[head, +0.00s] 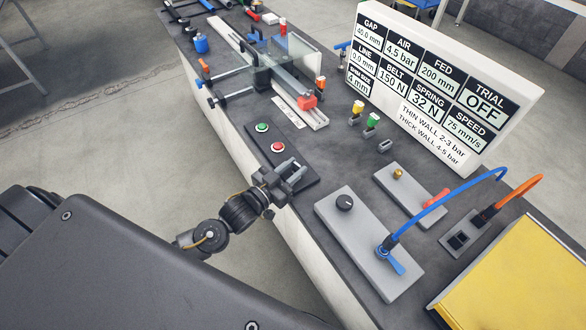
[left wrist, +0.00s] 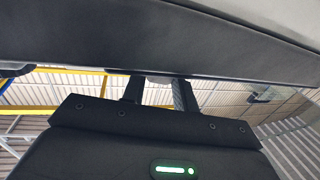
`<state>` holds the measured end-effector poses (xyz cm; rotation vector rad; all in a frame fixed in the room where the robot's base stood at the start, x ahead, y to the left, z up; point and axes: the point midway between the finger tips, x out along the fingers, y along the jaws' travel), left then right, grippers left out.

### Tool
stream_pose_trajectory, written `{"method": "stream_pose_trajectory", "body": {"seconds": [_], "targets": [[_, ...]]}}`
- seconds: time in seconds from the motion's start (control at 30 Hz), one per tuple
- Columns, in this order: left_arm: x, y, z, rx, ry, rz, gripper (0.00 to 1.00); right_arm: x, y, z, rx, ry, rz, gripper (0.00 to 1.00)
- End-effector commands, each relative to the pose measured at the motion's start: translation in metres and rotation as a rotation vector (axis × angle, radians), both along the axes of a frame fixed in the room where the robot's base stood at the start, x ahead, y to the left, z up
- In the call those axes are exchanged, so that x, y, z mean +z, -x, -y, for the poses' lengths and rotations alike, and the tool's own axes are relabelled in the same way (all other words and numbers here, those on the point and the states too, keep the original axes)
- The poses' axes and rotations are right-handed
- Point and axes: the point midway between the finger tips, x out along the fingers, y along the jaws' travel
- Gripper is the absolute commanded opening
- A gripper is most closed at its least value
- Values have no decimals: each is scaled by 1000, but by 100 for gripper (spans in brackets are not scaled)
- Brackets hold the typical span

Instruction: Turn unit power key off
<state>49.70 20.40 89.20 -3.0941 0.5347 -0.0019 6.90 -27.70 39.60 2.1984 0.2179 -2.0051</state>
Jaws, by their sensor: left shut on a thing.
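A dark button panel (head: 254,135) lies along the near edge of the bench in the head view, with a green button (head: 261,127) and a red button (head: 278,147). My left gripper (head: 292,177) is at the panel's near end, just below the red button. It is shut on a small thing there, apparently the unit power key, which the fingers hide. The left wrist view shows the two dark fingers (left wrist: 157,90) slightly apart, reaching to a dark surface, with a small grey bit between their tips. The key's angle cannot be seen. My right gripper is not in view.
A grey box with a black knob (head: 344,203) and a blue lever (head: 389,259) stands to the right. Behind it is a plate with a red handle (head: 437,198). A white display board (head: 440,85) reads TRIAL OFF. A clear-guarded feed rail (head: 285,70) lies farther back.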

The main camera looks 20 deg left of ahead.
Motion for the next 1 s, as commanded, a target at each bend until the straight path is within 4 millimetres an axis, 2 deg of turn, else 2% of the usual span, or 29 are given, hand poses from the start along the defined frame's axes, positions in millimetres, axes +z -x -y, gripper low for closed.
{"method": "stream_pose_trajectory", "body": {"seconds": [0.23, 0.57, 0.6, 0.77, 1.0], "targets": [[1, -3, -4, -220, -3, 3, 6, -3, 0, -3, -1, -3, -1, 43], [1, -2, -4, -246, 2, 0, 6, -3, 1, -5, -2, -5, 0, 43], [1, -2, -4, -246, 2, 0, 30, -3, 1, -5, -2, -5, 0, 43], [1, -2, -4, -245, 2, 0, 51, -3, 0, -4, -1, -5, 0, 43], [1, -1, -4, -245, 2, -1, 51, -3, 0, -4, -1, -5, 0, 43]]}}
